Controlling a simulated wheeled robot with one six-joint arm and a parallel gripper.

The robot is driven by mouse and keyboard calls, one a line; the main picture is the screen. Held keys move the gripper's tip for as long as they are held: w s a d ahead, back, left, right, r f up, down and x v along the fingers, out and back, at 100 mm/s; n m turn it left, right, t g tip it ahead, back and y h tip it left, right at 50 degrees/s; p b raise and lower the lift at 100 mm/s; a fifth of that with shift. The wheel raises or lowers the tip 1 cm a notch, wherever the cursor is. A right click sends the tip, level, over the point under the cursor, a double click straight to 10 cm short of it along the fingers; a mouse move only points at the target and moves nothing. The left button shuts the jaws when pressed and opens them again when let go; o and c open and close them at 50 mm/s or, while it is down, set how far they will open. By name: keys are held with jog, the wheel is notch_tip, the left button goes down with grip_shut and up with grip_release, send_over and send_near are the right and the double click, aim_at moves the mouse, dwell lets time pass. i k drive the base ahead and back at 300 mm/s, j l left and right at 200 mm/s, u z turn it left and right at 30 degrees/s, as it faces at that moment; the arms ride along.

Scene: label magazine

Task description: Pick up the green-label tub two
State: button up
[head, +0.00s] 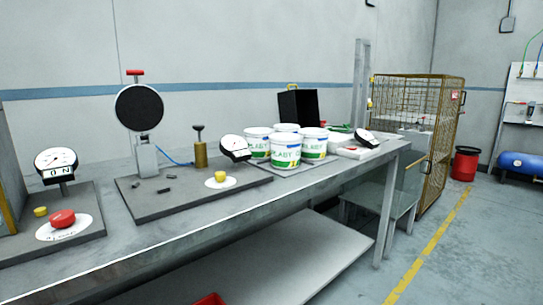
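The front tub (285,152) shows most fully. One tub (258,142) is to its left, one (314,143) to its right, and another (288,127) is mostly hidden behind. I cannot tell which of them is tub two. All stand upright. My gripper is not in view, so its state does not show.
A dial gauge (235,147) stands just left of the tubs, another (366,138) to their right. A black box (298,106) is behind them. The workbench (200,235) has a lower shelf (270,265). A wire cage (418,95) stands at right.

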aim_at(314, 144)
jog(key=i+l+u, duration=0.1)
jog(key=l+u, duration=0.15)
jog(key=l, duration=0.75)
jog(key=l+u, duration=0.25)
jog(key=l, duration=0.75)
jog(key=i+l+z, duration=0.25)
jog(key=i+z, duration=0.3)
jog(key=i+l+z, duration=0.2)
jog(key=i+z, duration=0.2)
jog(key=i, duration=0.45)
jog(key=i+z, duration=0.35)
jog(key=i, duration=0.5)
jog(key=i+l+u, duration=0.15)
jog(key=i+u, duration=0.3)
jog(key=i+l+u, duration=0.3)
jog(key=i+u, duration=0.15)
jog(key=i+l+u, duration=0.1)
jog(key=u, duration=0.4)
jog(key=i+l+u, duration=0.2)
jog(key=u, duration=0.25)
jog(key=i+l+u, duration=0.15)
jog(key=u, duration=0.35)
jog(key=i+l+u, duration=0.1)
jog(key=l+u, duration=0.35)
jog(key=i+l+u, duration=0.1)
jog(key=l+u, duration=0.4)
jog(key=u, duration=0.15)
jog(key=l+u, duration=0.35)
jog(key=i+j, duration=0.05)
